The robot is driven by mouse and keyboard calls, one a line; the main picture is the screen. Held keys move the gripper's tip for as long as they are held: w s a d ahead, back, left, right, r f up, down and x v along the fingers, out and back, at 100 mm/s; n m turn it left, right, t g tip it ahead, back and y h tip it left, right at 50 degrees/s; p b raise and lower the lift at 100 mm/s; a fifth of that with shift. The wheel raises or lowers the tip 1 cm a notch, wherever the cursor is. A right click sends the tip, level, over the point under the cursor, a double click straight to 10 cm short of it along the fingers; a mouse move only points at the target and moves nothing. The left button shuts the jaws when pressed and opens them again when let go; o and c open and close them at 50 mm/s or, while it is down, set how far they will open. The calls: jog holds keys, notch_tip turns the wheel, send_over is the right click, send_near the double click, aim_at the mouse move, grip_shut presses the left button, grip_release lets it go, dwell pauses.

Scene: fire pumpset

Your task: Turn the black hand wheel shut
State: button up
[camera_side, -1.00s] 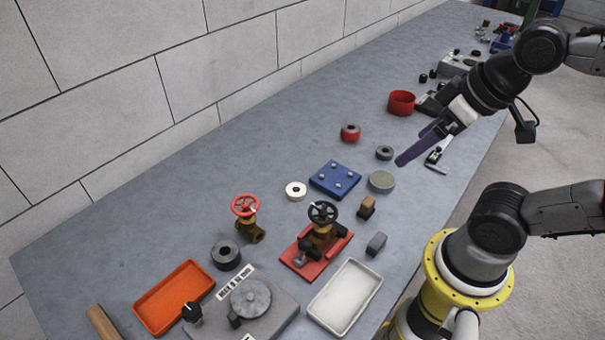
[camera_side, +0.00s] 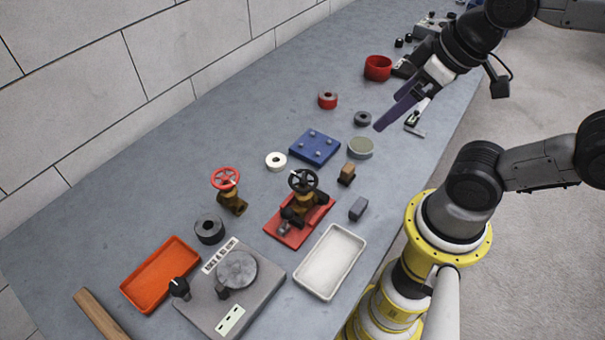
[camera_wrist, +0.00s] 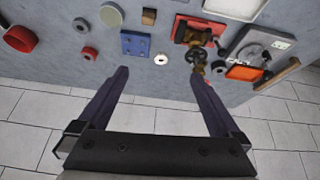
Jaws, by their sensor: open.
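The black hand wheel (camera_side: 303,180) tops a brass valve on a red base plate (camera_side: 283,237) on the bench. It also shows in the wrist view (camera_wrist: 195,56), right of centre near the tip of the right finger. My gripper (camera_side: 390,112) is open and empty, with long purple fingers. It hangs above the bench's right edge, up and to the right of the wheel in the side view and well apart from it. In the wrist view both fingers (camera_wrist: 160,73) are spread with nothing between them. I cannot tell how far the wheel is turned.
A second valve with a red wheel (camera_side: 226,178) stands left of the black one. A white tray (camera_side: 331,262), orange tray (camera_side: 160,274), grey device (camera_side: 262,290), blue block (camera_side: 314,147) and small blocks surround the valve. A block wall runs behind the bench.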

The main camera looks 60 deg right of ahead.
notch_tip(320, 180, up, 2)
jog(key=w+r+n+g, duration=0.1)
jog(key=w+n, duration=0.1)
jog(key=n, duration=0.9)
jog(key=n+g, duration=0.5)
jog(key=n, duration=0.9)
send_over(303, 181)
notch_tip(303, 181, down, 5)
jog(key=f, duration=1.3)
jog(key=shift+w+d, duration=0.1)
jog(key=shift+d, duration=0.15)
jog(key=c, duration=1.3)
